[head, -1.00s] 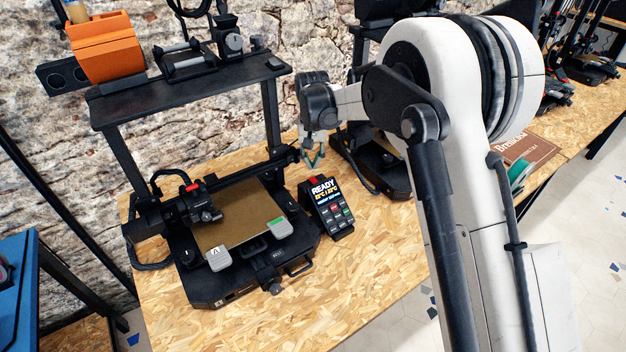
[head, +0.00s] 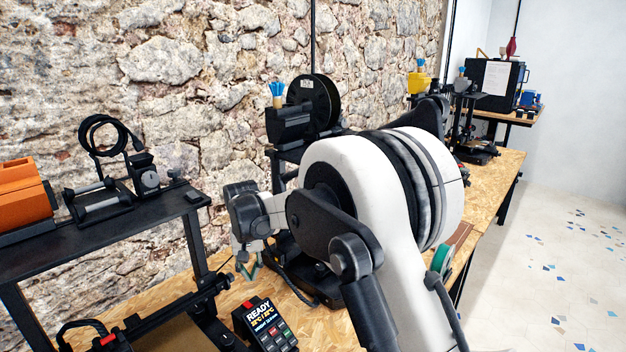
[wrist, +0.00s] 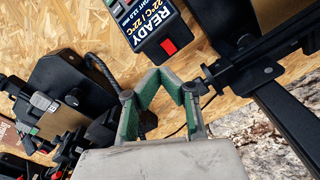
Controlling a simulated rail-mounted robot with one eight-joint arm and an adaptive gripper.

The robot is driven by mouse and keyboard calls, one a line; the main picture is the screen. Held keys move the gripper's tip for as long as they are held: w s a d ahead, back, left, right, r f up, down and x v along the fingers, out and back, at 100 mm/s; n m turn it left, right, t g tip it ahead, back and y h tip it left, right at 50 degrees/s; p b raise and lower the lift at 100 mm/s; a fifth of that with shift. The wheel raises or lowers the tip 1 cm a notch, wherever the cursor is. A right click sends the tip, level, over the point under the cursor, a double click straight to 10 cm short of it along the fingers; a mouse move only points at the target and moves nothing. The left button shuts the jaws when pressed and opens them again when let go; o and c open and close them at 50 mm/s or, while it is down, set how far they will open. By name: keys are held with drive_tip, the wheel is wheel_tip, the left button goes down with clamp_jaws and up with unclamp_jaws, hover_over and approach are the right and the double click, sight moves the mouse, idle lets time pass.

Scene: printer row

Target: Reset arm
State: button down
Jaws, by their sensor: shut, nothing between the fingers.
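My gripper (head: 250,272) hangs at the end of my folded white and black arm, low left of the middle in the head view. It points down above the wooden bench (head: 240,295). In the wrist view my gripper (wrist: 158,78) shows its green-lined fingers meeting at the tips, with nothing between them. Part of the gripper is small and partly hidden in the head view. The printer control panel (head: 265,325) reads READY and lies below the gripper. The panel also shows in the wrist view (wrist: 150,28), beyond the fingertips.
A printer with a black frame (head: 100,235) stands at left, cut off by the lower edge. Another printer with a black spool (head: 318,100) stands behind my arm. A stone wall (head: 170,60) runs along the back. Open floor (head: 550,250) lies at right.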

drive_tip(key=s+d+r+m+t, duration=0.1)
drive_tip(key=s+d+r+t, duration=0.1)
drive_tip(key=s+d+r, duration=0.65)
drive_tip(key=s+d+r+m+t, duration=0.1)
drive_tip(key=s+d+r, duration=0.2)
drive_tip(key=d+r, duration=0.95)
drive_tip(key=s+d+f+m+t, duration=0.1)
drive_tip(key=s+d+f+t, duration=0.1)
drive_tip(key=s+d, duration=0.7)
drive_tip(key=s+d+f+m+t, duration=0.1)
drive_tip(key=s+d+f, duration=0.3)
drive_tip(key=s+d, duration=0.6)
drive_tip(key=shift+s+f+t+b, duration=0.35)
drive_tip(key=shift+s+t+b, duration=0.15)
drive_tip(key=shift+s, duration=0.45)
drive_tip(key=shift+d, duration=0.1)
